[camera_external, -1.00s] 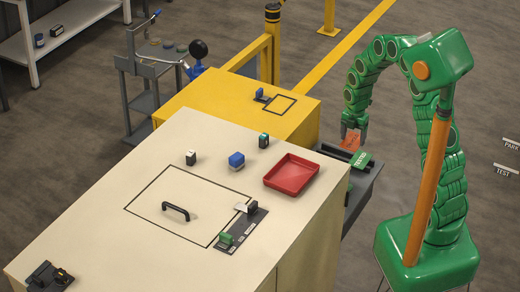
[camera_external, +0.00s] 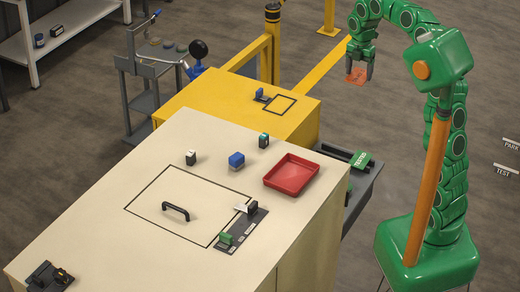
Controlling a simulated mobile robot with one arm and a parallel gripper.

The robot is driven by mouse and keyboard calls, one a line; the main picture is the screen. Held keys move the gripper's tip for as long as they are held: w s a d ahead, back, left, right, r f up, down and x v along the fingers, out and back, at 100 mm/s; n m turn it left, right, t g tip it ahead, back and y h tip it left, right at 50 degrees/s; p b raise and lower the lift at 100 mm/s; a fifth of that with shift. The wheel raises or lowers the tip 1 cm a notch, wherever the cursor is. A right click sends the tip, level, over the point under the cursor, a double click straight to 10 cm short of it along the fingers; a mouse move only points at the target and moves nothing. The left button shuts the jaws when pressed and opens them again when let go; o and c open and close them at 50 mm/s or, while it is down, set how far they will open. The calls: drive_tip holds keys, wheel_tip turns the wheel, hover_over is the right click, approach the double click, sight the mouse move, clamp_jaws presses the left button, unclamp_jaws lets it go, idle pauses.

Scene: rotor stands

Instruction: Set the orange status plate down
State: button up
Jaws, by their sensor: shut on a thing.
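The orange status plate (camera_external: 356,76) is a small flat piece held between the fingers of my gripper (camera_external: 359,70). My gripper is shut on it. It hangs in the air in the upper right of the view, clear of the yellow cabinet and above the grey shelf in the picture. The plate's far side and the exact grip on it are too small to tell.
A dark side shelf (camera_external: 372,178) holds a green piece (camera_external: 361,159). Yellow posts and rails stand behind.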

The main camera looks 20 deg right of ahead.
drive_tip(key=shift+r, duration=0.75)
drive_tip(key=s+a, duration=0.2)
drive_tip(key=a, duration=1.9)
drive_tip(key=s+a, duration=0.5)
drive_tip(key=a, duration=0.5)
drive_tip(key=s+a, duration=0.6)
drive_tip(key=a, duration=0.4)
drive_tip(key=shift+w+a+f, duration=1.6)
drive_tip(key=shift+a+f, duration=0.05)
drive_tip(key=shift+f, duration=0.8)
drive_tip(key=shift+w+a+f, duration=1.55)
drive_tip(key=shift+a+f, duration=0.15)
drive_tip(key=shift+f, duration=0.8)
drive_tip(key=shift+w+a+f, duration=1.6)
drive_tip(key=shift+a+f, duration=0.05)
drive_tip(key=shift+f, duration=0.8)
drive_tip(key=shift+f, duration=0.1)
